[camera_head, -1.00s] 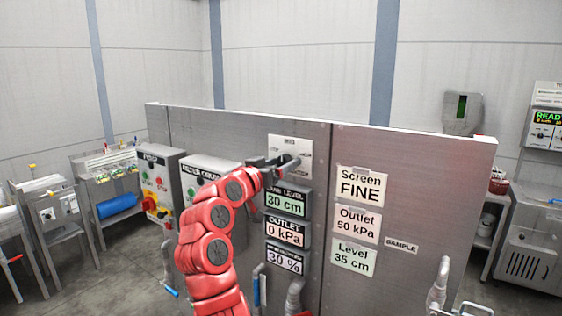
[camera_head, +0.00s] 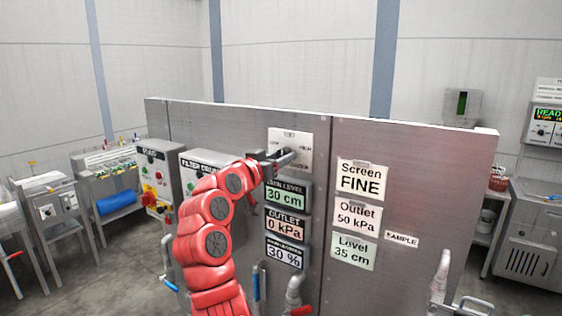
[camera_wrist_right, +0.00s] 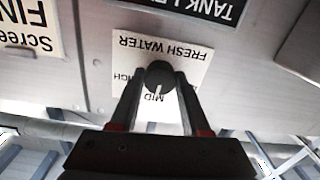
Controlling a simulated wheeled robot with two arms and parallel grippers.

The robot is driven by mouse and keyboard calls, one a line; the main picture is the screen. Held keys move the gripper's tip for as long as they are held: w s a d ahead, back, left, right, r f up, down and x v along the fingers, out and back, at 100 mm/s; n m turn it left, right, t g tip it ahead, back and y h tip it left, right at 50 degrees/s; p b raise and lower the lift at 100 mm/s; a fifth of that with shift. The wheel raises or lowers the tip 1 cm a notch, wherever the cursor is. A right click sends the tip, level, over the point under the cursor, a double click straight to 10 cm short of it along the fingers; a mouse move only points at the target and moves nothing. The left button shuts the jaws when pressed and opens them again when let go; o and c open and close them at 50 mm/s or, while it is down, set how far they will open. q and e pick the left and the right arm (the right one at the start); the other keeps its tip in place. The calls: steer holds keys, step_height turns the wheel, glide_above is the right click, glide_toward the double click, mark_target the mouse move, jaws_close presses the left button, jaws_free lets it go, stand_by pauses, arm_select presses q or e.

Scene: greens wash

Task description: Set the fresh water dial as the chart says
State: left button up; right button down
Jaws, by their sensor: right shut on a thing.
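The fresh water dial is a round black knob (camera_wrist_right: 160,74) on a white plate, seen upside down in the right wrist view. The plate (camera_head: 304,146) sits high on the steel panel in the head view. My right gripper (camera_wrist_right: 162,80) is shut on the knob, one finger on each side. In the head view, the gripper (camera_head: 284,159) covers the knob. A white pointer line on the knob points toward the MID label; other labels are partly hidden by the fingers. The posted chart cards are Screen FINE (camera_head: 361,180), Outlet 50 kPa (camera_head: 356,219) and Level 35 cm (camera_head: 353,251).
Displays below the dial read tank level 30 cm (camera_head: 285,196), outlet 0 kPa (camera_head: 285,226) and 30 % (camera_head: 284,255). Pipes with handles (camera_head: 294,293) stand at the panel's foot. Control boxes (camera_head: 158,180) stand to the left, and a SAMPLE label (camera_head: 401,240) is on the right.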

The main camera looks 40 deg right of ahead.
steer(key=shift+f+m+b, duration=0.1)
steer(key=shift+m+b, duration=3.55)
steer(key=shift+m, duration=0.55)
steer(key=shift+c, duration=1.8)
jaws_free()
